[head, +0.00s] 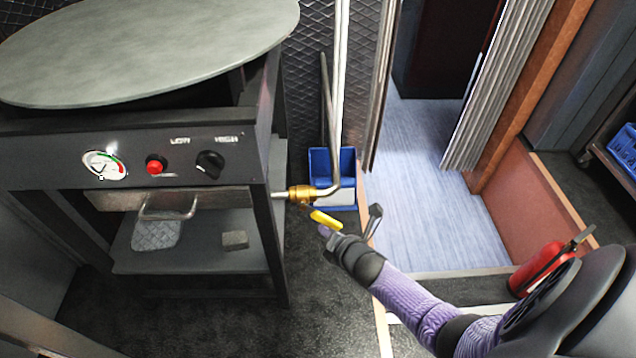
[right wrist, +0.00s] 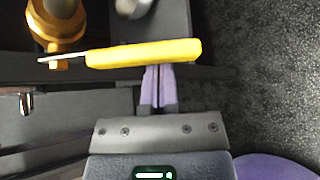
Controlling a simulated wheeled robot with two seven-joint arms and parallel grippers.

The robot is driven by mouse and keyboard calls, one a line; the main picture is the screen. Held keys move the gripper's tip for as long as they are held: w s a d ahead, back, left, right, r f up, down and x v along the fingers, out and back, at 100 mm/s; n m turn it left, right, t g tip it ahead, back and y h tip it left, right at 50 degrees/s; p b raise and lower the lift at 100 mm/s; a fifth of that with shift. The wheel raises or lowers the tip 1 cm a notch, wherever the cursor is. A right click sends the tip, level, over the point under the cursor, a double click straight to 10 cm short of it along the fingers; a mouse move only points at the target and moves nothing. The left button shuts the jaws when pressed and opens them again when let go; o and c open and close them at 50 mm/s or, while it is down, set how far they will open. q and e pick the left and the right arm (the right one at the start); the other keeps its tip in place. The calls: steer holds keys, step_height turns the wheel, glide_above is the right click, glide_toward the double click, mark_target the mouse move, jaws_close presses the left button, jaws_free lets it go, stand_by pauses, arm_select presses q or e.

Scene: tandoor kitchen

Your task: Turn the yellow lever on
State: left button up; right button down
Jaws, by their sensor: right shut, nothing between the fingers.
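The yellow lever (head: 326,220) sits on a brass valve (head: 300,194) in the pipe at the right side of the tandoor stand. It points to the right and slightly down from the valve in the head view. In the right wrist view the yellow lever (right wrist: 145,53) lies across the picture, and the brass valve (right wrist: 57,25) is at upper left. My right gripper (head: 326,232) is at the lever's free end. Its fingers (right wrist: 158,85) are shut with nothing between them, their tips right by the lever; I cannot tell whether they touch. My left gripper is not in view.
The stand's front panel has a gauge (head: 105,165), a red button (head: 156,164) and a black knob (head: 210,163). A blue bucket (head: 333,165) stands behind the pipe. A red fire extinguisher (head: 540,268) is at right. A doorway with blue flooring opens behind my right arm.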

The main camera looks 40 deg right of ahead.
mark_target(333, 222)
steer(key=r+n+g+h+p, duration=0.1)
steer(key=s+d+r+n+p, duration=0.1)
steer(key=p, duration=0.1)
steer(key=shift+d+r+g+h, duration=0.3)
steer(key=shift+r+g+h, duration=0.05)
steer(key=shift+g+h, duration=0.05)
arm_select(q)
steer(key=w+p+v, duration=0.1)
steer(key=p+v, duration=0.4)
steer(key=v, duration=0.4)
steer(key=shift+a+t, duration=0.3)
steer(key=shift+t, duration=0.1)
arm_select(e)
steer(key=shift+s+d+r+n+g+h, duration=0.15)
steer(key=shift+d+r+n+g+h, duration=0.05)
steer(key=shift+r+n+g+h, duration=0.3)
steer(key=shift+s+d+r+n+g+h, duration=0.15)
steer(key=shift+r+n+g+h, duration=0.2)
steer(key=shift+r+h, duration=0.25)
steer(key=shift+s+d+r+n+g+h, duration=0.1)
steer(key=shift+d+r+n+g+h, duration=0.1)
steer(key=shift+r+n+g+h, duration=0.3)
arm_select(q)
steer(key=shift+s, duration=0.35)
